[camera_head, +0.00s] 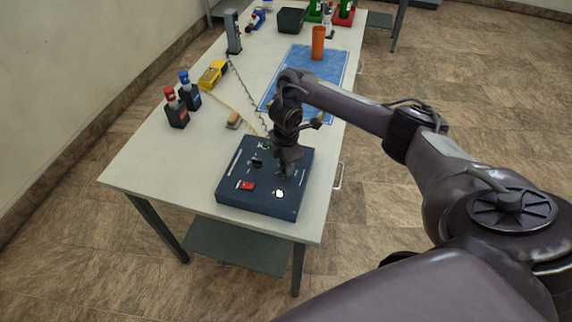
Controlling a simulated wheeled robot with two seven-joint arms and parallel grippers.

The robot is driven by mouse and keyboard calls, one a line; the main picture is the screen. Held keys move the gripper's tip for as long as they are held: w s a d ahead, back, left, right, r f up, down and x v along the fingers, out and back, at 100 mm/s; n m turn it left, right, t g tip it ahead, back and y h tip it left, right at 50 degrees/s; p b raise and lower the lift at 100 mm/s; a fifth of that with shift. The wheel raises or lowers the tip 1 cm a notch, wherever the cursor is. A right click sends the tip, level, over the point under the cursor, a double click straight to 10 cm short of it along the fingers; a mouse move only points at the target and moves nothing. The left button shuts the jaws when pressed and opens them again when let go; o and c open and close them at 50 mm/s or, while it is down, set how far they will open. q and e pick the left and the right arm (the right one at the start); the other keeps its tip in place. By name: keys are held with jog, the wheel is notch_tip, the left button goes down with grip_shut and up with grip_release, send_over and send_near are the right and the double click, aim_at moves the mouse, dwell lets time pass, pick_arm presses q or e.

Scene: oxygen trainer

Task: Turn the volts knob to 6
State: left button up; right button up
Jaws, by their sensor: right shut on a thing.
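The dark blue trainer box (233,183) lies on the near end of the white table. Its top carries a black knob (257,162) at the middle left, a red switch (246,185) at the front left and a bright white round spot (279,194) at the front right. My right gripper (286,171) points down onto the right part of the panel and is shut on a knob there, taken to be the volts knob. The fingers hide that knob and its pointer, and the labels are too small to read. My left gripper is not in view.
Red-capped (176,108) and blue-capped (189,90) bottles, a yellow meter (212,75) and a small tan-topped block (233,120) stand left of and behind the box. A blue mat (287,79) with an orange cylinder (318,43) lies farther back. The table's front left is clear.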

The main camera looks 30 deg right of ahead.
jog(key=n+b, duration=0.1)
jog(key=n, duration=0.3)
jog(key=shift+n, duration=0.3)
jog(key=n+b, duration=0.1)
jog(key=n, duration=0.3)
jog(key=shift+n, duration=0.3)
jog(key=o, duration=1)
jog(key=shift+r, duration=0.1)
notch_tip(320, 180, up, 8)
jog(key=p, duration=0.3)
jog(key=shift+f, duration=0.2)
